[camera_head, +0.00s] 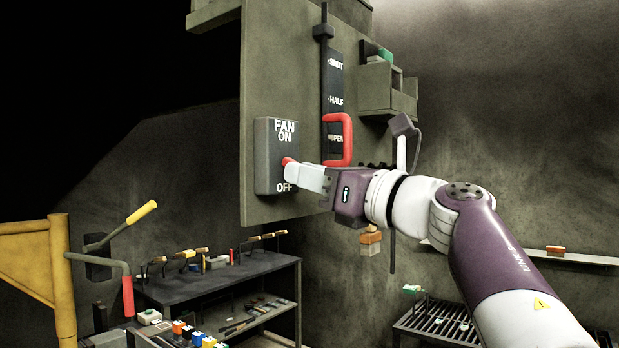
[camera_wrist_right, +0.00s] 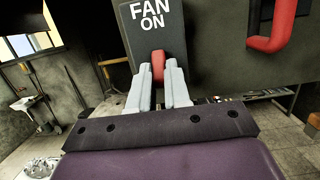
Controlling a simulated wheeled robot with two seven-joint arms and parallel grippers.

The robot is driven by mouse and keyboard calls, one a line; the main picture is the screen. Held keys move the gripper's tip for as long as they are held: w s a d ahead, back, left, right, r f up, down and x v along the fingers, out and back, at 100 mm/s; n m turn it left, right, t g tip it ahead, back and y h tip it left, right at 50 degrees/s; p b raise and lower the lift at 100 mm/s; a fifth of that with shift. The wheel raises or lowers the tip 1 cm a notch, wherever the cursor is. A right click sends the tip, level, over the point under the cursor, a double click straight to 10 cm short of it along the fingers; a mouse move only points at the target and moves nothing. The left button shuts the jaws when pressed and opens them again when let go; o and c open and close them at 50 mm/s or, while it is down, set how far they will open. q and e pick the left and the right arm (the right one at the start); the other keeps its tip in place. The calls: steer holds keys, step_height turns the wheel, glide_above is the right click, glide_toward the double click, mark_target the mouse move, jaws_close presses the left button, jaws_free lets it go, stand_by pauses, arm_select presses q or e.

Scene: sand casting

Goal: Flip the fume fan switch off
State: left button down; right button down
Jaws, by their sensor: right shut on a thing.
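The fan switch box (camera_head: 262,155) is a dark grey plate on the upright panel, lettered FAN ON at the top and OFF at the bottom. Its red toggle lever (camera_head: 287,161) sticks out from the middle of the box. My right gripper (camera_head: 296,168) reaches in from the right and is shut on the lever. In the right wrist view the red lever (camera_wrist_right: 158,66) sits between the two pale fingers, below the word ON on the switch box (camera_wrist_right: 150,30). The fingers hide part of the lever and the lower box. My left gripper is not in view.
A red handle (camera_head: 347,140) on a slide marked SHUT, HALF, OPEN is right of the switch, close above my right gripper. A small shelf box (camera_head: 388,92) juts out farther right. A dark tool bench (camera_head: 215,283) stands below left, and a slatted rack (camera_head: 440,325) below right.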

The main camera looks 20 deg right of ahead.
steer(key=c, duration=1.1)
jaws_free()
steer(key=b+v, duration=0.4)
steer(key=v, duration=0.8)
steer(key=shift+s+d+f+b, duration=0.1)
steer(key=shift+s+d+b, duration=0.05)
steer(key=shift+s+b, duration=0.15)
